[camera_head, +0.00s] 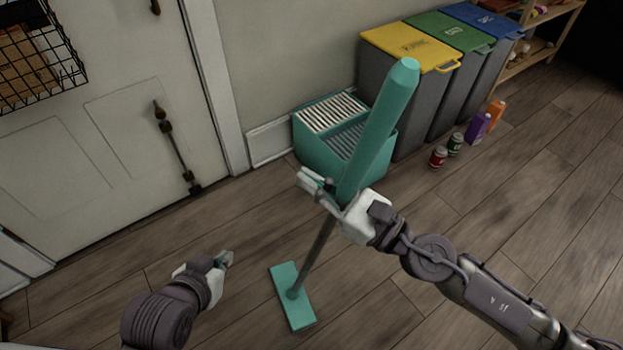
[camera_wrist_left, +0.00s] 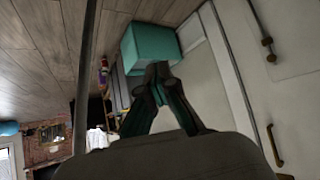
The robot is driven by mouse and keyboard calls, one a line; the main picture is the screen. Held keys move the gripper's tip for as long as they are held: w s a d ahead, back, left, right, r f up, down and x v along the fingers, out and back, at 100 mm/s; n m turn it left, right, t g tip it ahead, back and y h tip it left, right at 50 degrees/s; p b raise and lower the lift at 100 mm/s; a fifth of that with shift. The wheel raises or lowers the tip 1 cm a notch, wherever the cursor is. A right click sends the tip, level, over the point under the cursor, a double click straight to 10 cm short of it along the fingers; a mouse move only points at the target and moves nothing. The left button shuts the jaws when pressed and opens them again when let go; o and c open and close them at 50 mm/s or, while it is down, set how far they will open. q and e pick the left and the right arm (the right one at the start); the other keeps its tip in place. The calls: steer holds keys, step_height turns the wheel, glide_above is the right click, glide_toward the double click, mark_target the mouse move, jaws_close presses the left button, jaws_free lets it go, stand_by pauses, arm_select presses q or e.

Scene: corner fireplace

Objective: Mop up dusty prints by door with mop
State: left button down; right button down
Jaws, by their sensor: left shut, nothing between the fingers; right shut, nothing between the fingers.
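The mop has a thick teal grip (camera_head: 385,115), a thin grey pole (camera_head: 318,252) and a flat teal head (camera_head: 291,297) low over or on the floor; it leans up and right. My right gripper (camera_head: 318,184) is at the lower end of the teal grip, shut with nothing seen pinched; the grip partly covers it. My left gripper (camera_head: 226,260) is shut and empty, left of the pole and apart from it. Its closed fingers (camera_wrist_left: 160,72) fill the middle of the left wrist view. The white door (camera_head: 110,110) is at left. I cannot make out dusty prints.
A teal bucket-like bin (camera_head: 310,150) stands by the wall, with yellow-, green- and blue-lidded bins (camera_head: 410,45) beside it. Cans (camera_head: 438,157) and cartons (camera_head: 478,127) stand on the floor before them. Wooden floor (camera_head: 240,215) before the door is clear.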

arm_select(q)
steer(key=s+a+f+g+y+p, duration=0.1)
steer(key=s+a+f+g+p, duration=0.25)
steer(key=s, duration=0.55)
step_height(320, 180, down, 10)
steer(key=g+p, duration=0.3)
steer(key=p, duration=0.1)
steer(key=shift+w+d, duration=0.4)
steer(key=shift+w, duration=0.05)
stand_by(0.8)
